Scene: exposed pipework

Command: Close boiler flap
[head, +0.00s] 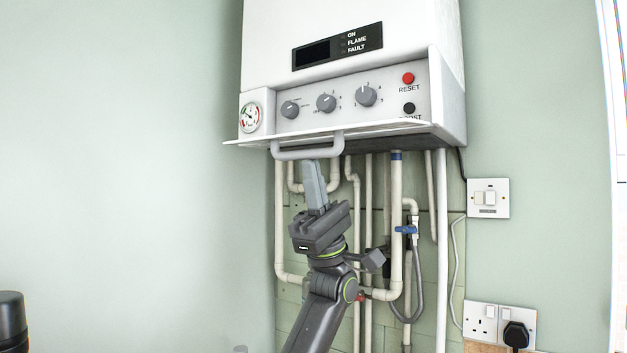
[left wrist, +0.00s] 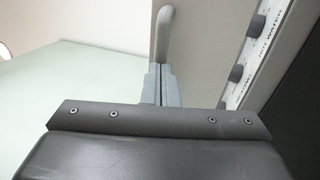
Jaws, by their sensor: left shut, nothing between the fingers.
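The white boiler (head: 350,30) hangs on the wall. Its flap (head: 330,136) is folded down, sticking out roughly level below the control panel, so the knobs and gauge show. A grey bar handle (head: 308,148) is on the flap's front edge. My left gripper (head: 312,168) is shut and empty, pointing up just under the handle; I cannot tell whether it touches. In the left wrist view, the closed fingers (left wrist: 160,84) point up toward the handle (left wrist: 163,35), with the flap (left wrist: 198,50) beside it. My right gripper is not in view.
Several pale pipes (head: 396,200) run down the wall below the boiler, behind my left arm, with a blue-handled valve (head: 405,229). A switch (head: 488,198) and a socket (head: 498,323) are on the right. The wall left of the boiler is clear.

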